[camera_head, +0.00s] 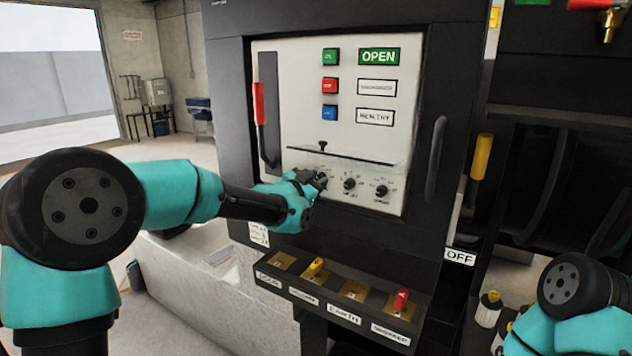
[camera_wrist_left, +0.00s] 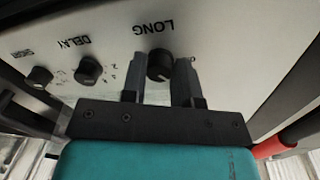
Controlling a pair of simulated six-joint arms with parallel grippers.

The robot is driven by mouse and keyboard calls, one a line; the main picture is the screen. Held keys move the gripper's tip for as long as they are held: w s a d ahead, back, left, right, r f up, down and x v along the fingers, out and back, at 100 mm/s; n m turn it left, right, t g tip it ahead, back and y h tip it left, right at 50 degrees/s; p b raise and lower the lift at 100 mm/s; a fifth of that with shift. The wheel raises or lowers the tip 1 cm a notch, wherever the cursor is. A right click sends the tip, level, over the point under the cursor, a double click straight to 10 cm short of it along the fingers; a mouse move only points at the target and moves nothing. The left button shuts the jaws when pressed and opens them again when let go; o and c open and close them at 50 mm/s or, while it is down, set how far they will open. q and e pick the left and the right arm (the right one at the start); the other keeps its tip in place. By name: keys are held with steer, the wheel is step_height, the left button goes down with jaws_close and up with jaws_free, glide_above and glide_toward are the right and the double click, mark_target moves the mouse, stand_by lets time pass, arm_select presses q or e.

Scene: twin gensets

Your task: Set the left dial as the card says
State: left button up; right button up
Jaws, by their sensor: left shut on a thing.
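My left gripper (camera_head: 319,181) is shut on the left dial (camera_wrist_left: 159,64) at the lower part of the white panel. In the left wrist view, one finger of the gripper (camera_wrist_left: 160,82) is on each side of the black knob, under an upside-down label reading LONG. In the head view the gripper mostly hides this dial, and its pointer setting cannot be read. The middle dial (camera_head: 349,185) and right dial (camera_head: 381,191) are free. A small white card (camera_head: 259,233) with print too small to read is on the cabinet's lower left front. My right gripper is out of view.
A clear ledge (camera_head: 340,156) with a small black knob juts out just above the dials. A red-handled lever (camera_head: 259,103) is to their left, a black door handle (camera_head: 436,158) to their right. A shelf of labelled sockets (camera_head: 335,318) projects below.

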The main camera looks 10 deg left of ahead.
arm_select(q)
steer(key=shift+d+f+n+t, duration=0.1)
steer(key=shift+n+t, duration=0.3)
steer(key=shift+n, duration=3.6)
steer(key=o, duration=0.9)
steer(key=shift+s, duration=0.1)
steer(key=v, duration=1.7)
steer(key=shift+s, duration=0.15)
